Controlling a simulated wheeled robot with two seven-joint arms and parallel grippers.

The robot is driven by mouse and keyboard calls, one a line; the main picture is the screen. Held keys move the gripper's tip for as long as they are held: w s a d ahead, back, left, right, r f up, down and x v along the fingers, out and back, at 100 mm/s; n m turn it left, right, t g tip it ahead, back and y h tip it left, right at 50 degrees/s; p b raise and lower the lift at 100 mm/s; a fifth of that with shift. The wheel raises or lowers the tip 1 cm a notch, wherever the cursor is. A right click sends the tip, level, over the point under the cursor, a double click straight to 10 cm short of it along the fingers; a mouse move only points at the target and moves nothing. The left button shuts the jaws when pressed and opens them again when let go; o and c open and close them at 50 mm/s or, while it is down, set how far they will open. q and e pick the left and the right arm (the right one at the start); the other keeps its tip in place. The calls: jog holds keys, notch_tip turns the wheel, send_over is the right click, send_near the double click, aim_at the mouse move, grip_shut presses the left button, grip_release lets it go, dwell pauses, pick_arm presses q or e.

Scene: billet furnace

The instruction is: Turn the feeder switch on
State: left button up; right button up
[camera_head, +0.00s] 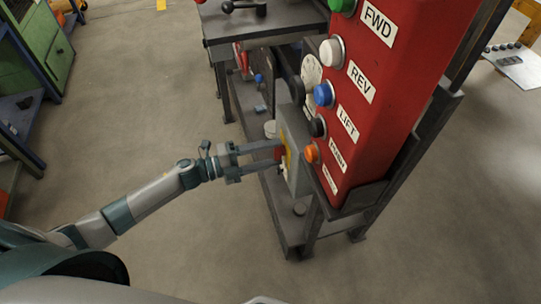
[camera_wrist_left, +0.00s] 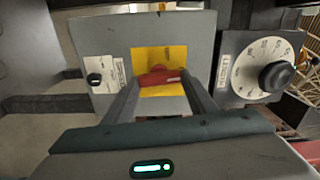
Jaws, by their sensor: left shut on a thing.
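A grey switch box (camera_head: 298,150) stands beside the tall red control panel in the head view. In the left wrist view its front (camera_wrist_left: 200,60) carries a yellow plate (camera_wrist_left: 145,55) with a red switch handle (camera_wrist_left: 158,76) lying roughly crosswise. My left gripper (camera_head: 277,153) reaches the box from the left. In the left wrist view its fingers (camera_wrist_left: 160,88) are at the red handle and shut on it. A small black knob (camera_wrist_left: 95,78) sits on a white label plate left of the yellow plate; its lettering is too small to read. My right gripper is out of view.
The red panel (camera_head: 390,90) has several coloured buttons labelled FWD, REV and LIFT, close to my left gripper. A round dial (camera_wrist_left: 262,70) with a black knob is right of the box. A dark metal bench (camera_head: 285,215) stands below. Open floor (camera_head: 140,100) lies to the left.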

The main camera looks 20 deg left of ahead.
pick_arm(q)
jog(key=shift+m, duration=0.7)
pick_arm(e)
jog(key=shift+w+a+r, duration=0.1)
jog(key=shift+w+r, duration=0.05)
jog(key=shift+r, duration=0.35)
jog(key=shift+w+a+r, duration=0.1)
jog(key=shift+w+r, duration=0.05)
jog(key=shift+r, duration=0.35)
pick_arm(q)
jog(key=o, duration=1.1)
jog(key=shift+c, duration=0.2)
jog(key=shift+s+a, duration=0.1)
jog(key=shift+s+a+f+b, duration=0.1)
jog(key=shift+s+a+b, duration=0.15)
jog(key=shift+a+b, duration=0.15)
jog(key=b+v, duration=0.2)
jog(key=v, duration=1.4)
jog(key=shift+s, duration=0.15)
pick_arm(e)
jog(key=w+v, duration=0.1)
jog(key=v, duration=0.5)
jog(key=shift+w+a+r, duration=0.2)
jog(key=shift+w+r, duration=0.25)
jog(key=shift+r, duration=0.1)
pick_arm(q)
jog(key=shift+a, duration=0.15)
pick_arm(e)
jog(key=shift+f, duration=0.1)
